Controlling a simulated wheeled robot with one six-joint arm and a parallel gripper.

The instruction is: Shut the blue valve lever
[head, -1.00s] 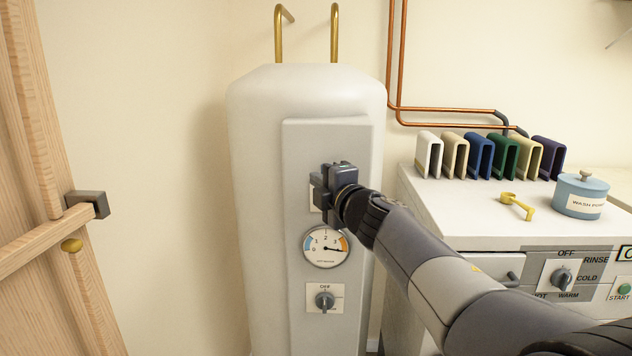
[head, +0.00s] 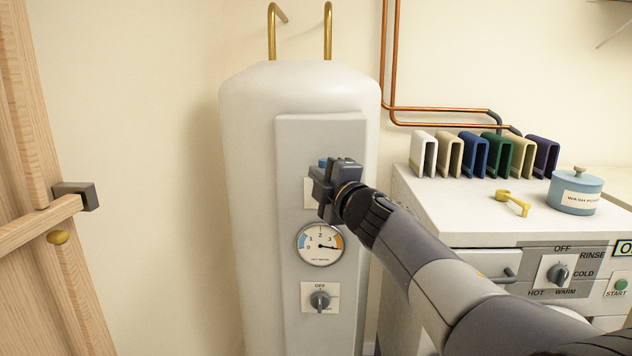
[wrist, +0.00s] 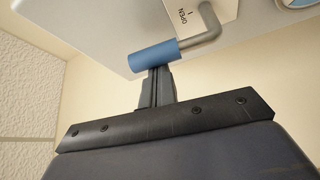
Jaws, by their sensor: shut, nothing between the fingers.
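The blue valve lever (wrist: 155,57) shows in the wrist view as a blue grip on a bent grey rod, beside a white plate (wrist: 190,15) marked OPEN. In the head view only a small blue bit of the lever (head: 323,162) shows above my gripper, which hides the rest. My gripper (head: 322,183) is in front of the upper part of the tank's panel. Its fingers (wrist: 155,75) are shut and empty, with their tips right at the side of the blue grip. I cannot tell whether they touch it.
The white tank (head: 248,200) carries a round gauge (head: 320,244) and a knob (head: 320,300) below my gripper. A wooden door (head: 40,200) with a latch stands at the left. At the right, a white machine (head: 420,210) holds coloured holders, a yellow scoop and a blue pot.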

